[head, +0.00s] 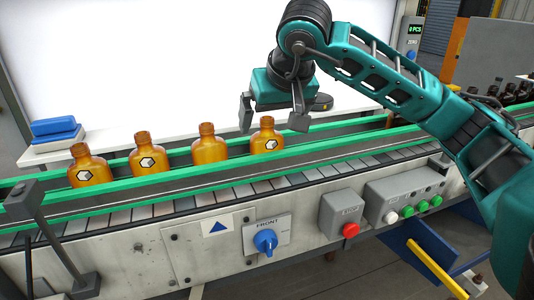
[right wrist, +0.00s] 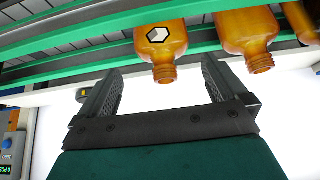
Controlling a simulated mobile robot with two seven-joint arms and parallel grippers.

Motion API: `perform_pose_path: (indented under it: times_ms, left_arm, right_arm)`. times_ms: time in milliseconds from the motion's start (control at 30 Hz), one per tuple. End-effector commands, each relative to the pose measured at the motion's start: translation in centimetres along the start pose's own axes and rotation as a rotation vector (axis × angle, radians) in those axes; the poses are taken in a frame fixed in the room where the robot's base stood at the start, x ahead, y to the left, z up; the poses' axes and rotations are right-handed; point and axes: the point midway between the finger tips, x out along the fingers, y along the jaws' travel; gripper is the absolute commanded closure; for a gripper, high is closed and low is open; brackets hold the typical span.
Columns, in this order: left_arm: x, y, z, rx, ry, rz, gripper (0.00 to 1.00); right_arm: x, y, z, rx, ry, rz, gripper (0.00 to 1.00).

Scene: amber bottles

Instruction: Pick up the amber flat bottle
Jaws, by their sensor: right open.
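The rightmost amber flat bottle (head: 267,143) is closest to my right gripper (head: 272,117). The gripper is open and empty, its fingers pointing down just above that bottle's neck. In the right wrist view, which looks upside down, the labelled bottle (right wrist: 160,42) has its neck reaching between the open fingers of my right gripper (right wrist: 162,72). I cannot tell whether they touch. The other amber bottles (head: 210,149), (head: 146,158), (head: 90,169) stand to the left. My left gripper is out of view.
Green guide rails (head: 190,178) run along both sides of the conveyor. A control box with buttons (head: 405,193) and a red-button box (head: 342,214) are mounted on its front. Dark bottles (head: 508,94) stand at the far right.

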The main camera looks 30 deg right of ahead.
Motion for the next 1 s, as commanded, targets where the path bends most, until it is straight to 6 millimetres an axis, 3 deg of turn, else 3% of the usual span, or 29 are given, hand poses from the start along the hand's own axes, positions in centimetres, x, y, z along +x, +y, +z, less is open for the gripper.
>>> perform_pose_path:
  times_ms: [300,567,1000]
  left_arm:
    - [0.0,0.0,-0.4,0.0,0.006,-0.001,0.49]
    - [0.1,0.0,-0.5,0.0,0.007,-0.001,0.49]
    - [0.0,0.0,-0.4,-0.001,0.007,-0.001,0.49]
  right_arm:
    - [4.3,-0.5,0.0,-0.001,-0.003,0.0,0.01]
    - [4.6,-0.5,0.0,-0.001,-0.001,0.0,0.01]
    - [4.5,-0.5,0.0,-0.001,-0.001,-0.001,0.41]
